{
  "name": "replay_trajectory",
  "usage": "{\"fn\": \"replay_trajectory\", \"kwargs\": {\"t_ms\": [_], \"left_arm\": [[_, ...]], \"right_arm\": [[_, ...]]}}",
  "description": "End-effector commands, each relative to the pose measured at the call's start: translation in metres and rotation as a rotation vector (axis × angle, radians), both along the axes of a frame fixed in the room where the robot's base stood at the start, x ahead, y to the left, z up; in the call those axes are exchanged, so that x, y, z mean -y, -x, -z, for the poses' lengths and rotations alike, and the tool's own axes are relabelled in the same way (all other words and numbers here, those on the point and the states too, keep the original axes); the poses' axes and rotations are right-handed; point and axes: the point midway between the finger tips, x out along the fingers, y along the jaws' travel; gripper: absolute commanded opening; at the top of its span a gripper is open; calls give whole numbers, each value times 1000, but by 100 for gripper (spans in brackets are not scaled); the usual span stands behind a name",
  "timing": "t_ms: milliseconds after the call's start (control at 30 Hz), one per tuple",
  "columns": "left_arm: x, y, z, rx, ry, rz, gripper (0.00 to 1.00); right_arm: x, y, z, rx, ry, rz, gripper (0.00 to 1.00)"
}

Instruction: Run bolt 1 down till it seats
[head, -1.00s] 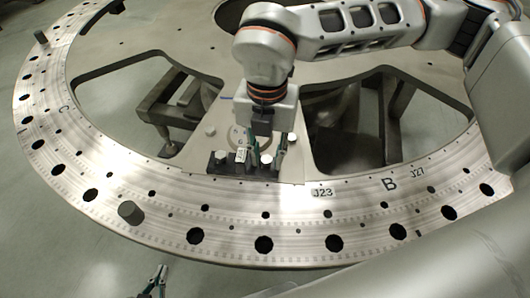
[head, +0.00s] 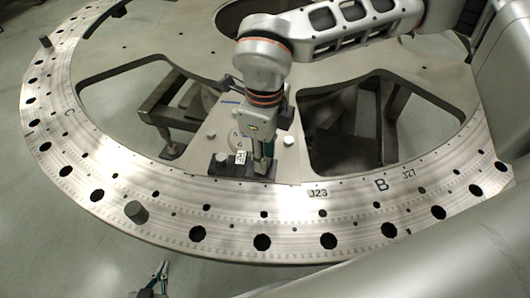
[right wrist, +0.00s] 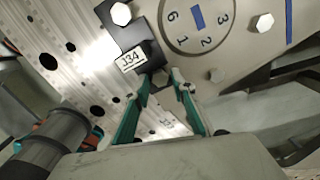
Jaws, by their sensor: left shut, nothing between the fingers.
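A black block labelled J34 (right wrist: 135,57) sits on the metal ring plate; the block also shows in the head view (head: 222,170). A light hex bolt head (right wrist: 121,14) stands at the block's far end. Another hex bolt head (right wrist: 264,22) and a grey round head (right wrist: 217,75) are near the numbered disc (right wrist: 197,20). Which is bolt 1 I cannot tell. My right gripper (right wrist: 162,78) has its green fingers apart, tips beside the block's labelled end, with no bolt visible between them. My left gripper (head: 161,269) is shut and empty below the ring's front edge.
The ring plate (head: 340,198) has several dark holes and markings B and J23. Large cut-outs open beside the block, with stands underneath.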

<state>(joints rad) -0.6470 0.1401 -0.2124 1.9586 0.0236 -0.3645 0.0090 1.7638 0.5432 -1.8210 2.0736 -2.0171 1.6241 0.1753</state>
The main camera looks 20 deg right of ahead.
Motion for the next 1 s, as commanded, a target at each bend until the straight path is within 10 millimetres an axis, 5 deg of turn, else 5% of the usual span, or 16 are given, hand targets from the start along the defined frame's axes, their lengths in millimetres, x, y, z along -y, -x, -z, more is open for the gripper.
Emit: {"fn": "replay_trajectory", "kwargs": {"t_ms": [1000], "left_arm": [[0, -6, -24, 18, 1, 0, 0]], "right_arm": [[0, 0, -2, 0, 1, -1342, 25]]}}
